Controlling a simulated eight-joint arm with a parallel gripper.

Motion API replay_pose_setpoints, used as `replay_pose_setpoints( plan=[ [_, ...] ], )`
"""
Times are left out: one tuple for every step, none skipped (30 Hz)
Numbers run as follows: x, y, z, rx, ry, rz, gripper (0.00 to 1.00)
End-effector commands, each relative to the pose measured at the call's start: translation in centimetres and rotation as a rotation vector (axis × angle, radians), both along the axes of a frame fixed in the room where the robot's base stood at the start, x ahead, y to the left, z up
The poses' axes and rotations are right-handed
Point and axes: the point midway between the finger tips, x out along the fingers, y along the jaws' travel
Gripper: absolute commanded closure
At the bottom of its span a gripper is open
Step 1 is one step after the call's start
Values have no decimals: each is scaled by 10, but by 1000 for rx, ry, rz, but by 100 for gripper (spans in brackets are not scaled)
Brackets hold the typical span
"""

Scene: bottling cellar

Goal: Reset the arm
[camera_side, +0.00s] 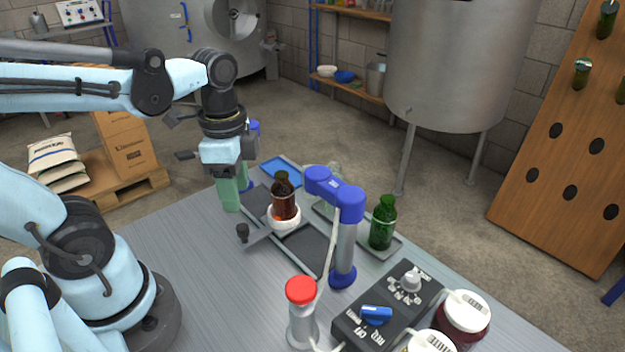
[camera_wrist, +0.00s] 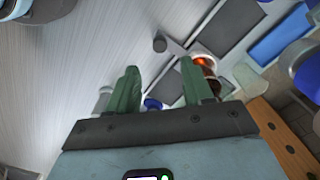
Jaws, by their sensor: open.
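My light blue arm reaches in from the left in the side view. My gripper (camera_side: 238,193) points down over the far left part of the grey bench (camera_side: 165,250). Its two green fingers also show in the wrist view (camera_wrist: 160,72), spread apart with nothing between them. A brown bottle (camera_side: 284,197) stands upright in a white round holder (camera_side: 284,222), to the right of my gripper and apart from it. In the wrist view the brown bottle (camera_wrist: 207,72) shows beyond the right finger, partly hidden by it.
A blue-headed stand (camera_side: 346,240) rises beside the dark bench panels. A green bottle (camera_side: 382,225) stands on a grey tray behind it. A control box (camera_side: 385,315), a red-capped cylinder (camera_side: 302,315) and white-lidded jars (camera_side: 465,312) are at the front right. The bench's left part is clear.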

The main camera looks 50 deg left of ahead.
Motion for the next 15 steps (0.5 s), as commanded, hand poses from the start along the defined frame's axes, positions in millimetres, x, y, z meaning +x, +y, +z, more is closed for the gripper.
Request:
replay_pose_setpoints(
  plan=[
    [0, 0, -6, 0, 0, 0, 49],
    [0, 0, -9, 0, 0, 0, 49],
    [0, 0, -14, 0, 0, 0, 49],
    [0, 0, -17, 0, 0, 0, 49],
    [0, 0, -20, 0, 0, 0, 49],
    [0, 0, -24, 0, 0, 0, 49],
    [0, 0, -27, 0, 0, 0, 49],
    [0, 0, -30, 0, 0, 0, 49],
    [0, 0, -34, 0, 0, 0, 49],
    [0, 0, -37, 0, 0, 0, 49],
    [0, 0, -40, 0, 0, 0, 49],
    [0, 0, -44, 0, 0, 0, 49],
    [0, 0, -47, 0, 0, 0, 49],
    [0, 0, -49, 0, 0, 0, 49],
    [1, 0, -53, 0, 0, 0, 49]
  ],
)
